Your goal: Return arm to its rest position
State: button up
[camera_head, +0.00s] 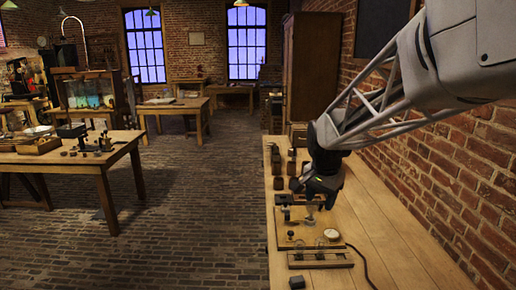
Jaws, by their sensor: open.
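My arm reaches in from the upper right and bends down over the wooden bench (390,235). My gripper (316,204) points down above the bench, over the back part of a wooden board (305,229) with small fittings. A clear glass piece shows just below the fingers; I cannot tell whether it touches them. The fingers are small and dark in this view.
A brick wall (440,175) runs close along the bench's right side. A wooden rack with glass pieces (320,259) lies nearer on the bench, and small dark blocks (277,165) stand farther back. A cluttered table (75,158) stands left across open floor (190,220).

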jog(key=s+d+f+n+t, duration=0.1)
jog(key=s+n, duration=0.7)
jog(key=s, duration=2.3)
jog(key=shift+d+f, duration=0.25)
jog(key=shift+f, duration=0.35)
dwell(0.7)
